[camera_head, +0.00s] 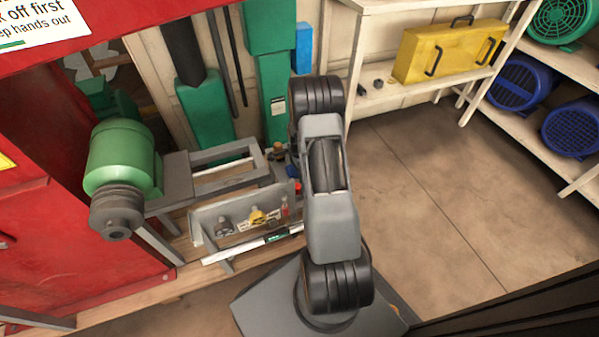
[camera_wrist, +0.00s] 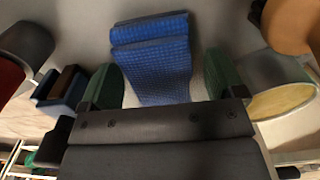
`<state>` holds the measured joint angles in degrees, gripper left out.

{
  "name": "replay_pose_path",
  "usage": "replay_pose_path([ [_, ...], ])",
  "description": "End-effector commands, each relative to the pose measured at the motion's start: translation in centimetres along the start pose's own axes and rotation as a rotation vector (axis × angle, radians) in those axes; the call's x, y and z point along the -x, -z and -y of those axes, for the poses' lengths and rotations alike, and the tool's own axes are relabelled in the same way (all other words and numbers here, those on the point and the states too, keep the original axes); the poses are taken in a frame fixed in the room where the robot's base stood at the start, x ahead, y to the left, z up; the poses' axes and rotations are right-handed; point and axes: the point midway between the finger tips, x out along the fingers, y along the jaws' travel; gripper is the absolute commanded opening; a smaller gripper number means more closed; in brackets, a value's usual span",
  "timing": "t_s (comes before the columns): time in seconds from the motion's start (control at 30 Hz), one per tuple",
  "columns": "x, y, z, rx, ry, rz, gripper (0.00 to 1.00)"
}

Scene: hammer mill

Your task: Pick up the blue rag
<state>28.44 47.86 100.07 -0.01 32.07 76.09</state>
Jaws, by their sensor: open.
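The blue rag (camera_wrist: 151,60) lies folded, with a quilted texture, on a pale grey surface in the wrist view. My gripper (camera_wrist: 160,64) is open, with one green fingertip to the left of the rag and one to the right. The rag's near end lies between the fingers in the picture, and nothing is gripped. I cannot tell whether the fingers touch it or are still above it. My gripper's dark body hides what lies below the rag's near edge. In the head view my arm covers the gripper, and I cannot make out the rag there.
In the wrist view, a dark-blue box (camera_wrist: 62,88) sits close left of the fingers and a yellow round item (camera_wrist: 283,104) close right. The head view shows a grey tray (camera_head: 212,222) beside my arm, a green motor (camera_head: 121,158), and a yellow case (camera_head: 450,50) on shelving.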

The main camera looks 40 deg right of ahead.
Motion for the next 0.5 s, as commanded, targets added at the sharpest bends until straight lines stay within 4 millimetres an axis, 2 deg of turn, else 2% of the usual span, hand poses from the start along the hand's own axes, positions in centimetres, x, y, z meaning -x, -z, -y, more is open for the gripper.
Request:
replay_pose_path([
  [0.17,0.07,0.02,0.02,0.000,0.001,0.000,0.88],
  [0.5,0.08,0.02,0.01,0.000,0.000,0.000,0.57],
])
